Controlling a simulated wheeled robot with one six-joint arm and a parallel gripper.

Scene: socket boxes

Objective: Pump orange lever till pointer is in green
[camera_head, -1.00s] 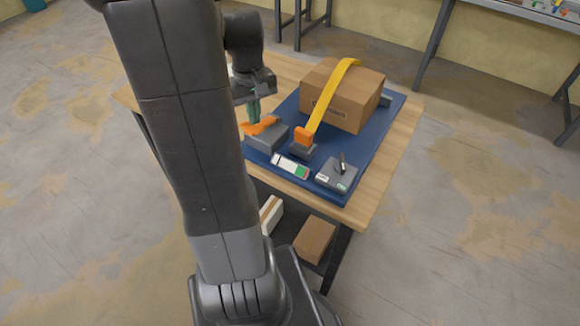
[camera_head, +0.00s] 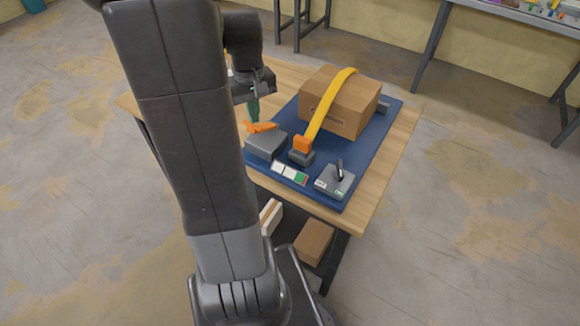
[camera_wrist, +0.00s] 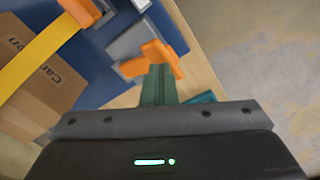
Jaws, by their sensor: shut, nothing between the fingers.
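The orange lever (camera_head: 262,127) sits on a grey housing (camera_head: 266,146) at the left side of the blue board. Its free left end is raised slightly. My gripper (camera_head: 254,112) is shut and empty, with its green fingers pointing down at the lever's free end. In the wrist view, the fingers (camera_wrist: 158,85) are right at the orange lever (camera_wrist: 155,57); I cannot tell whether they touch it. The gauge strip (camera_head: 290,173) is white with a green zone at its right end. A thin dark mark, seemingly the pointer, shows in the white part, left of the green.
A cardboard box (camera_head: 325,117) lies under a yellow strap (camera_head: 326,108) that runs to an orange-topped buckle (camera_head: 301,146). A grey box with a black switch (camera_head: 334,181) stands at the board's front right corner. Wooden table edge (camera_head: 385,180) is bare.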

